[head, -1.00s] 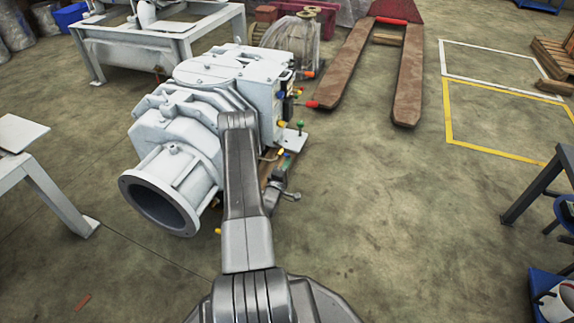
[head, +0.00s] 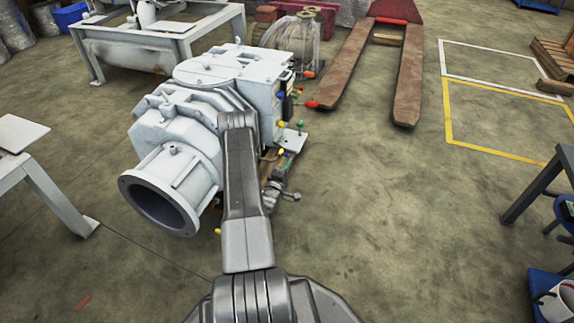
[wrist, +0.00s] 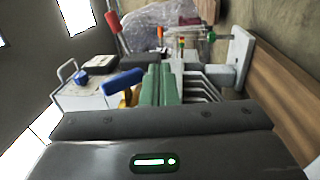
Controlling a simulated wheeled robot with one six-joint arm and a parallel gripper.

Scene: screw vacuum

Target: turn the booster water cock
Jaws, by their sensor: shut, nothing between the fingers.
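The white screw vacuum pump (head: 165,150) stands left of the centre in the head view, with several small coloured handles along its right side. In the wrist view, a cock with a blue lever handle (wrist: 122,82) and a brass-coloured body (wrist: 131,97) is just left of my gripper. I cannot tell whether this is the booster water cock. My gripper (wrist: 160,84) is shut and empty, its green fingers together close beside the blue handle. Contact between them cannot be told. In the head view my arm hides part of the pump's right side.
A wooden base (wrist: 270,75) and a white bracket (wrist: 235,55) are on the right in the wrist view. A red handle (wrist: 112,22) shows at the top. A pallet jack (head: 407,90) stands behind the pump. The floor right of the pump is clear.

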